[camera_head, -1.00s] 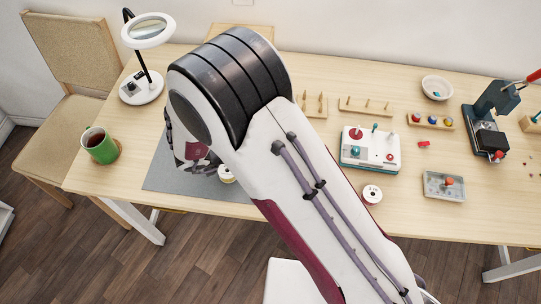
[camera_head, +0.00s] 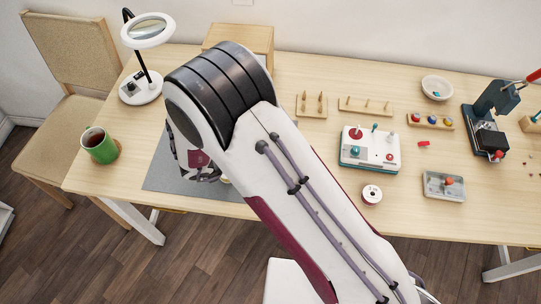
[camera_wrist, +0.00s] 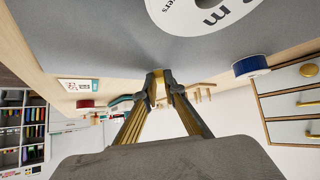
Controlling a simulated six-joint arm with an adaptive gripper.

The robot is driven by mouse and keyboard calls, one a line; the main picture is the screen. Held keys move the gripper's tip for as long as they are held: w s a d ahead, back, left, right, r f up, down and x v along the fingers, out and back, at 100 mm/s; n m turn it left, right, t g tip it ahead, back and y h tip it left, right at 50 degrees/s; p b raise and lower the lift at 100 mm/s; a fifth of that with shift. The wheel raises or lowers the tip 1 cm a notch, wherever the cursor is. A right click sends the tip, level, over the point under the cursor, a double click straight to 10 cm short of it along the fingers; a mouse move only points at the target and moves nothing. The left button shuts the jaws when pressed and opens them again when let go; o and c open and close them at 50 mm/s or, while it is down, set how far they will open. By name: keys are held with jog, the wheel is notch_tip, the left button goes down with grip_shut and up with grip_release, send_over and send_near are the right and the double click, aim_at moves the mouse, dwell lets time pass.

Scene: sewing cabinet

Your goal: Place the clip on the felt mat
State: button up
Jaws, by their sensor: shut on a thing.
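The felt mat (camera_head: 165,180) is a flat grey sheet on the left half of the table, partly covered by my arm in the head view. It fills the top of the wrist view (camera_wrist: 75,30). My gripper (camera_wrist: 162,88) is shut on a small yellowish piece, seemingly the clip (camera_wrist: 156,79), with its tips close to the mat surface. Little of the clip shows between the fingertips, and I cannot tell whether it touches the mat.
A white labelled spool (camera_wrist: 200,12) lies on the mat near my gripper. A magnifier lamp (camera_head: 142,88) and a green mug (camera_head: 99,147) stand to the left. A white-topped box with knobs (camera_head: 370,150) and another spool (camera_head: 372,194) are to the right.

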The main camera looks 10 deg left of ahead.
jog(key=shift+f, duration=0.1)
jog(key=o, duration=0.6)
jog(key=shift+s+a+r, duration=0.25)
jog(key=shift+a+r, duration=0.05)
jog(key=shift+r, duration=0.15)
jog(key=v, duration=1.1)
dwell(0.4)
